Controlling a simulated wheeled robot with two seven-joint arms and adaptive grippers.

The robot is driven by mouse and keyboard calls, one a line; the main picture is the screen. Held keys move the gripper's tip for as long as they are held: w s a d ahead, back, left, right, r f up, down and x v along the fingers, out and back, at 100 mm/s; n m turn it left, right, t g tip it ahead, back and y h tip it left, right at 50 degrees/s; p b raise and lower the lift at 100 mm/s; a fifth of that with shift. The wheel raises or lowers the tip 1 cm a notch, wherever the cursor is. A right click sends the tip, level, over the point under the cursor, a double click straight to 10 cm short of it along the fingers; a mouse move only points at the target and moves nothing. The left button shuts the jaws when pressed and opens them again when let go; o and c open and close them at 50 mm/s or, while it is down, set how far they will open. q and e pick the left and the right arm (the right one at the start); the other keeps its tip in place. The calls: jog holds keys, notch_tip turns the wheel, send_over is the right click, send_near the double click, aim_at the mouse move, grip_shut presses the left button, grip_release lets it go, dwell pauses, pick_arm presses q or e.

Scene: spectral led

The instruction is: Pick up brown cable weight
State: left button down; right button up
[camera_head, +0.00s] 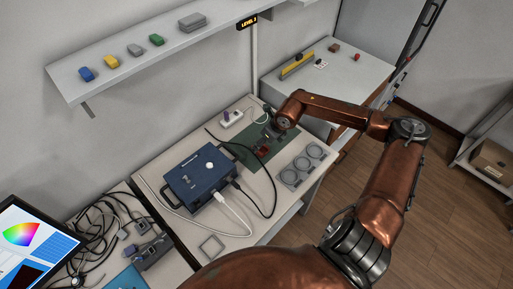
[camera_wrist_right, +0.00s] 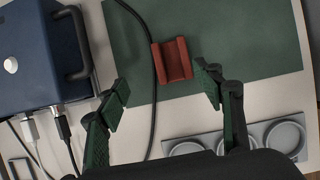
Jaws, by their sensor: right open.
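The brown cable weight (camera_wrist_right: 172,60) is a reddish-brown block with a groove along its middle. It lies on the green mat (camera_wrist_right: 240,45), with a black cable running close along its left side. In the head view a small part of the weight (camera_head: 263,150) shows just below my right gripper (camera_head: 272,131). In the right wrist view my right gripper (camera_wrist_right: 165,88) is open and empty. Its fingertips are spread wider than the weight, which appears between and slightly beyond them. My left gripper is not in view.
A blue box (camera_head: 202,178) with a handle and cables stands left of the mat. A grey tray (camera_head: 304,164) with round recesses lies to the right. A white power strip (camera_head: 231,119) is at the back. A shelf (camera_head: 165,50) hangs above.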

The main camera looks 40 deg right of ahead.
aim_at(261, 149)
jog(key=shift+d+f, duration=0.35)
jog(key=shift+d, duration=0.1)
jog(key=x, duration=0.2)
jog(key=b+x, duration=0.1)
jog(key=x, duration=0.1)
jog(key=d+x, duration=0.1)
jog(key=x, duration=0.1)
jog(key=shift+f, duration=0.1)
jog(key=shift+w+f, duration=0.15)
jog(key=shift+f, duration=0.2)
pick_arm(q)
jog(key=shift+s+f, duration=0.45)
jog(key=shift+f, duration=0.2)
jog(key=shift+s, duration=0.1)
pick_arm(e)
jog(key=shift+a+r, duration=0.1)
jog(key=c, duration=1.5)
